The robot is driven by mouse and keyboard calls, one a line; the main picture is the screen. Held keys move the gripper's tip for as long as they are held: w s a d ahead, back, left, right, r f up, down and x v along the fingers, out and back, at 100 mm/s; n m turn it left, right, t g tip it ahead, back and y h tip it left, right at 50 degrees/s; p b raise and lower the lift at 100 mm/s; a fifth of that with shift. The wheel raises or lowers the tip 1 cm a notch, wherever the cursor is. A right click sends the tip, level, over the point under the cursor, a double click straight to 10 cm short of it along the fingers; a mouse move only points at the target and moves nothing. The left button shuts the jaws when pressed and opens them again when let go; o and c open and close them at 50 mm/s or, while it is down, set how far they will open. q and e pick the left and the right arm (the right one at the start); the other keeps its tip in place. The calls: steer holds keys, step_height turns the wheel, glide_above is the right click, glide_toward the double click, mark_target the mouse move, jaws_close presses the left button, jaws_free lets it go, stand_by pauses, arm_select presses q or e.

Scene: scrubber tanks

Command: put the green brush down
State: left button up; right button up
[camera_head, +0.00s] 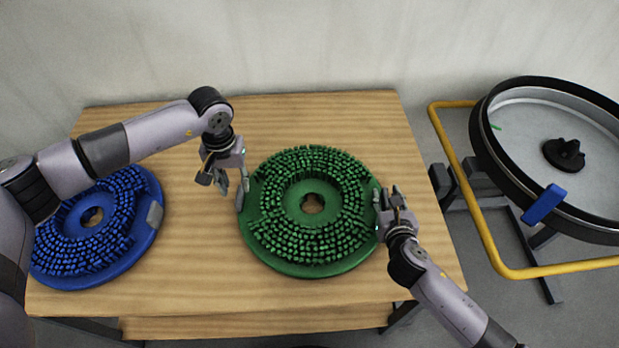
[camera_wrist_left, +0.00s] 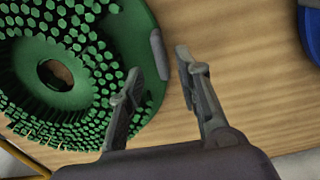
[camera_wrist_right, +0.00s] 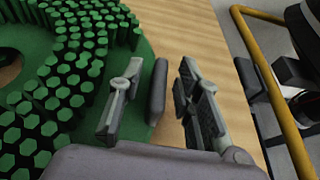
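The green brush (camera_head: 285,243) is a round disc with bristles facing up and a centre hole. It appears to lie flat on the wooden table, with a grey grip tab on each side. My left gripper (camera_head: 230,183) is open at its left edge; in the left wrist view the fingers (camera_wrist_left: 160,72) are spread, with the left tab (camera_wrist_left: 157,50) near them. My right gripper (camera_head: 388,195) is at its right edge. In the right wrist view its fingers (camera_wrist_right: 158,78) are spread around the right tab (camera_wrist_right: 157,92), with gaps visible on both sides.
A blue brush (camera_head: 127,245) lies on the left of the wooden table (camera_head: 330,115), partly behind my left arm. At the right stands a round black-rimmed tank (camera_head: 487,150) with a yellow tube frame (camera_head: 480,217) close to the table edge. The table behind the green brush is clear.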

steer(key=shift+s, duration=0.1)
arm_select(q)
step_height(320, 180, up, 6)
arm_select(e)
steer(key=v, duration=1.1)
steer(key=shift+s+r, duration=0.25)
steer(key=shift+s, duration=0.1)
